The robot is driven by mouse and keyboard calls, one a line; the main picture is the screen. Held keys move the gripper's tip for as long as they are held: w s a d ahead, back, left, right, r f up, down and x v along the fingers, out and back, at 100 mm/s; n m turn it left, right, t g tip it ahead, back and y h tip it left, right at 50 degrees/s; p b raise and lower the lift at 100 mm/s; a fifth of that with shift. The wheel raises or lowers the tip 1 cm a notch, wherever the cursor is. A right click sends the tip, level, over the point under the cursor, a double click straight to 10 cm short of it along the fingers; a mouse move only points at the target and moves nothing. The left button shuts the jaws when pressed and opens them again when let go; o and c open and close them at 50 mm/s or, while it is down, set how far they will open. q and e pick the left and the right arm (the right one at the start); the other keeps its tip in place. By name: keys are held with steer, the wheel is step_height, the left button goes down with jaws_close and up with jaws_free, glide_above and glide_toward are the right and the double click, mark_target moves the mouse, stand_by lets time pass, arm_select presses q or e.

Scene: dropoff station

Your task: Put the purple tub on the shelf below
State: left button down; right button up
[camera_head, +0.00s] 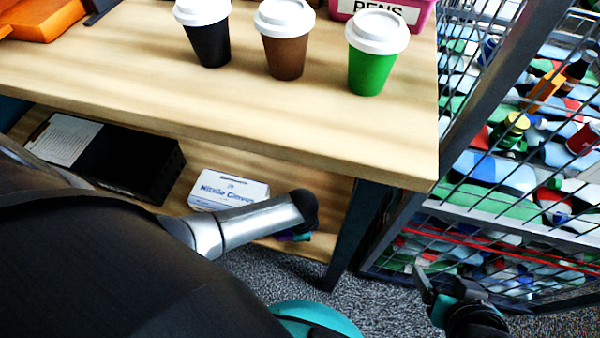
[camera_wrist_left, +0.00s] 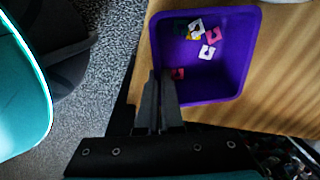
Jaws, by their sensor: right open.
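The purple tub (camera_wrist_left: 245,50) shows in the left wrist view, over a wooden surface, with several small coloured pieces inside. My left gripper (camera_wrist_left: 160,75) is at the tub's left wall near its lower corner. Its two fingers are close together with the thin wall between them. In the head view my left arm reaches down in front of the lower shelf (camera_head: 320,185), and its gripper is hidden. A small purple patch (camera_head: 286,237) shows below the arm's end, perhaps the tub. My right gripper (camera_head: 430,290) is open and empty beside the wire cage.
A white glove box (camera_head: 228,190) and a black box (camera_head: 140,165) are on the lower shelf. The tabletop (camera_head: 200,105) above holds black, brown and green cups (camera_head: 372,70) and a pink bin (camera_head: 425,15). A wire cage (camera_head: 465,100) full of bottles stands at right.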

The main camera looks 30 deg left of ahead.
arm_select(q)
steer(key=shift+f+b, duration=0.5)
steer(key=shift+f, duration=0.6)
arm_select(e)
steer(key=shift+w+a+t+y, duration=0.4)
steer(key=shift+w+a+t, duration=0.25)
steer(key=shift+a, duration=0.2)
steer(key=shift+w+a+t+y, duration=0.45)
steer(key=shift+a+t, duration=0.2)
steer(key=shift+a, duration=0.2)
arm_select(q)
steer(key=shift+f+b, duration=0.2)
steer(key=shift+b, duration=0.1)
steer(key=c, duration=1.1)
jaws_free()
arm_select(e)
steer(key=shift+w+a+r, duration=0.1)
steer(key=shift+w+a, duration=0.05)
steer(key=shift+a, duration=0.05)
arm_select(q)
steer(key=shift+r, duration=0.2)
arm_select(e)
steer(key=shift+d, duration=0.15)
